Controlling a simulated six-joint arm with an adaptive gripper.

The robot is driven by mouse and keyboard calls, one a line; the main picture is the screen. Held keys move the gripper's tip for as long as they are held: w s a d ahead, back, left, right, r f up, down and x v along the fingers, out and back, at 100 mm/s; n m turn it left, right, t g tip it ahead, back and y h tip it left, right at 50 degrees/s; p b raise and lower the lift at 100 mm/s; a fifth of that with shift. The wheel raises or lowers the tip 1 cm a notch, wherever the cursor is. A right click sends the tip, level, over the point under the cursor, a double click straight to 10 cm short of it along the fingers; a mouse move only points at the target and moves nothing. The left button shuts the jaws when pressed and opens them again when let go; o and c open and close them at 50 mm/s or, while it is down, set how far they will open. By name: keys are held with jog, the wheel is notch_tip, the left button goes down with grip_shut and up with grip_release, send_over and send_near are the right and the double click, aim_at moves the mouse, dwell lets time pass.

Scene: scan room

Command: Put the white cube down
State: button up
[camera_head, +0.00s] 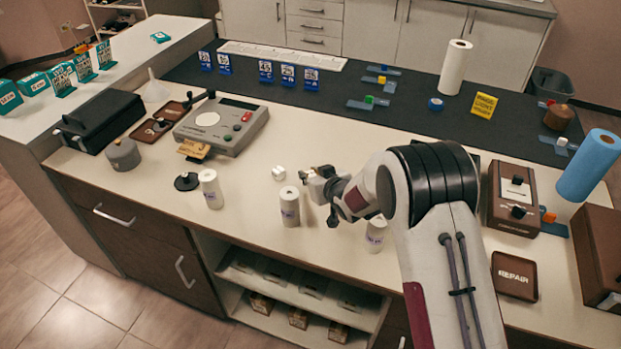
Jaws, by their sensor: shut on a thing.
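My gripper (318,192) is over the middle of the counter, its fingers pointing left and down. It is shut on a small pale block (316,187), which looks like a white cube, partly hidden by the fingers. I cannot tell its height above the counter. Another small white cube (278,172) is just left of my gripper, apart from the fingers, and seems to rest on the counter. A further small white block (562,142) is on a blue piece at the far right of the dark mat.
White cylinders stand in front of my gripper (290,206), to its left (210,189) and beside my arm (376,233). A grey device (221,125) is back left; a brown box (511,198) is right. Bare pale counter (330,140) lies behind my gripper, before the dark mat (400,125).

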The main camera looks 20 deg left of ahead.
jog(key=shift+f, duration=0.75)
jog(key=shift+f, duration=0.15)
jog(key=o, duration=1)
jog(key=shift+d+r, duration=0.1)
jog(key=shift+r, duration=0.15)
jog(key=shift+s+d+r, duration=0.1)
jog(key=shift+s, duration=0.05)
jog(key=shift+v, duration=5.75)
